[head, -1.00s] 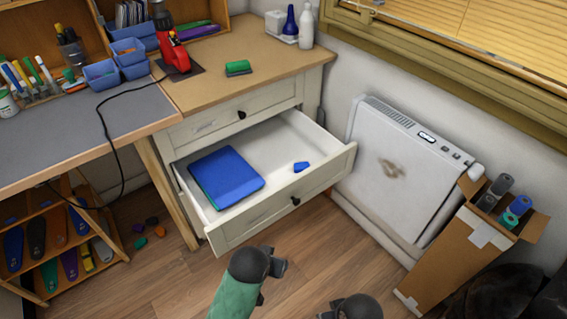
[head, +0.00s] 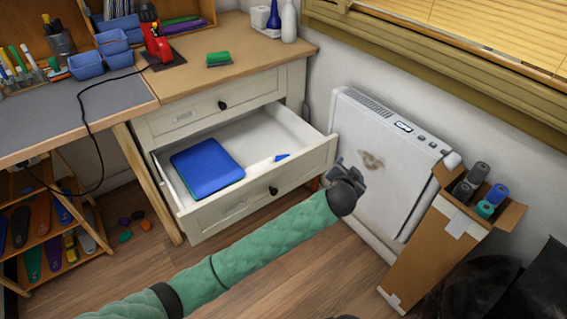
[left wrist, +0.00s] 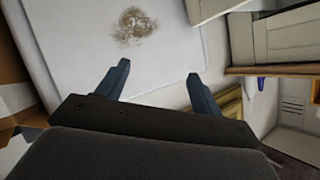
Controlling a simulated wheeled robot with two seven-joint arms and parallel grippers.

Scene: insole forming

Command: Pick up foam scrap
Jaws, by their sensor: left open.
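A small blue foam piece (head: 282,157) lies in the open drawer near its front right. A larger blue sheet stack (head: 206,166) with a green edge lies to its left. Small purple, orange and green scraps (head: 125,236) lie on the floor by the shelf. My left gripper (head: 342,173) is open and empty, right of the drawer front and before the white heater. In the left wrist view its two fingers (left wrist: 158,82) stand apart with the heater panel behind. Only a dark bit at the bottom edge may be my right gripper (head: 346,317); its jaws are hidden.
The drawer (head: 240,204) sticks out from the cabinet. The white heater (head: 372,180) has a brown stain. A cardboard box (head: 428,255) with rolls stands at the right. A workbench (head: 60,115) and a shelf of insoles (head: 45,225) are at the left.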

